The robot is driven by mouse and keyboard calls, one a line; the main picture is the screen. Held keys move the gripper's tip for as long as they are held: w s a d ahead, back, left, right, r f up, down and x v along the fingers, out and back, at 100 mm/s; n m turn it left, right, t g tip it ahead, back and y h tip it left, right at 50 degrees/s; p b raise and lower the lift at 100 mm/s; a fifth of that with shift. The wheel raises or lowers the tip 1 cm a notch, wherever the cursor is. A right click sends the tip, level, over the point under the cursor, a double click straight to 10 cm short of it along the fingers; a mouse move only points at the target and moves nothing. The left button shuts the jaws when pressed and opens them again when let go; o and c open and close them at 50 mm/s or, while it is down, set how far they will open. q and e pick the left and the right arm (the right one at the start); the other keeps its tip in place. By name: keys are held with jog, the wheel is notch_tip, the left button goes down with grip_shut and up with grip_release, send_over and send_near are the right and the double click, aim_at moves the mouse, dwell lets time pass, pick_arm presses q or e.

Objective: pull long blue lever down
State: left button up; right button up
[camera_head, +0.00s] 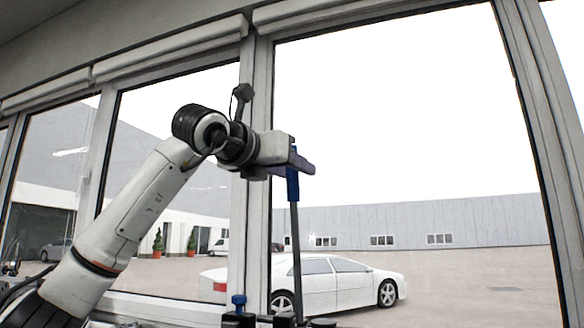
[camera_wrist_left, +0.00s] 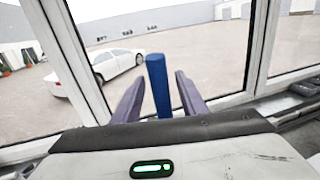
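The long blue lever is a thin dark rod with a blue handle (camera_head: 292,184) on top, standing close to upright in front of the window in the head view. Its blue handle (camera_wrist_left: 158,84) also shows in the left wrist view, between the two purple fingers. My left gripper (camera_head: 303,165) is at the top of the lever, with the fingers on either side of the handle. In the left wrist view the left gripper (camera_wrist_left: 160,92) is open, with a visible gap on each side of the handle. The right gripper is not in view.
A short blue knob (camera_head: 238,300) stands at the bottom of the head view, left of the lever's base. Window frames (camera_head: 258,120) rise behind the arm. A white car (camera_head: 335,284) is outside beyond the glass.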

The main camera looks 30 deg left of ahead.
pick_arm(q)
jog(key=shift+c, duration=0.3)
grip_shut()
dwell(1.1)
